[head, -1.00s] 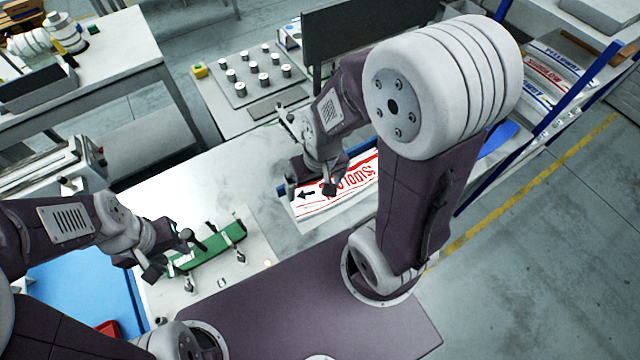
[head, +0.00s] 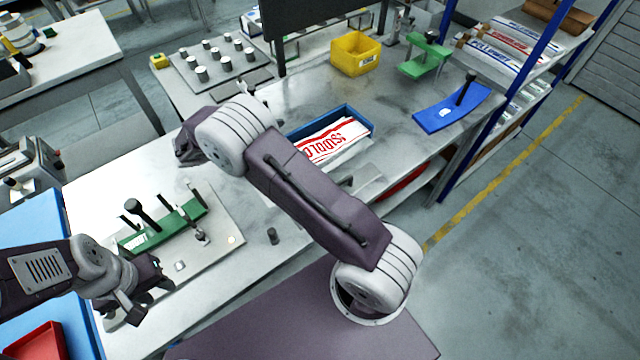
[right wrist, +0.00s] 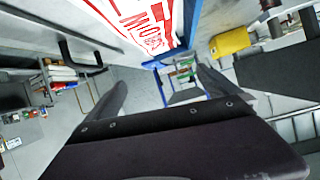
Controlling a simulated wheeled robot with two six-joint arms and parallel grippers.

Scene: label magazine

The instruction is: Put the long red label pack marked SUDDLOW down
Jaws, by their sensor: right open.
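The long label pack (head: 338,139), white with red lettering reading upside down, lies in a blue open-topped tray (head: 358,112) on the grey bench. My right forearm hides its left end, and only part of the name shows. In the right wrist view the pack (right wrist: 145,22) is at the top, beyond my right gripper (right wrist: 160,78). That gripper's two fingers are spread with nothing between them. In the head view the right gripper is mostly hidden behind my arm. My left gripper (head: 145,294) is apart from the pack, at the lower left, with its fingers apart and empty.
A green fixture (head: 165,228) on a plate stands at the left of the bench. A yellow bin (head: 356,54), a blue curved block (head: 452,108) and a green stand (head: 425,57) are farther back. A shelf with blue posts (head: 545,98) holds other packs at the right.

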